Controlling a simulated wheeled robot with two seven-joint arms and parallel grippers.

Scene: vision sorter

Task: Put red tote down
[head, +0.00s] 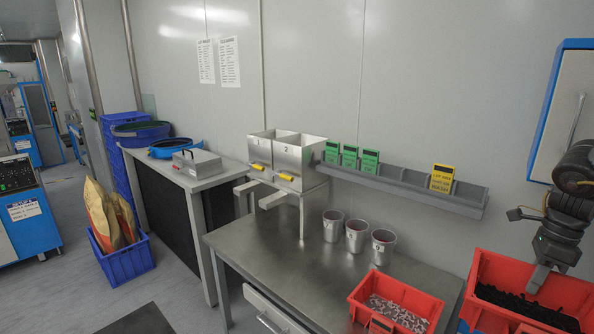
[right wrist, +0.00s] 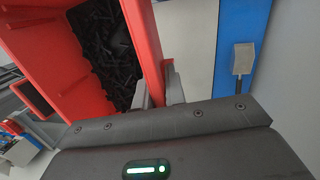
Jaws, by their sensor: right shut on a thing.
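A large red tote (head: 497,310) with black parts inside is at the lower right of the head view, cut off by the frame edge. My right gripper (head: 536,284) reaches down to it from above. In the right wrist view, the fingers (right wrist: 160,92) are on either side of the red tote's wall (right wrist: 147,45), shut on it. The black parts (right wrist: 112,50) show inside the tote there. The tote's underside is hidden, so I cannot tell whether it rests on anything. My left gripper is not in view.
A smaller red bin (head: 420,301) with grey parts stands on the steel table (head: 270,245), left of the tote. Several metal cups (head: 355,237) stand behind it. A grey wall rack (head: 405,185) holds green and yellow cards. A blue-edged cabinet (head: 565,110) is at right.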

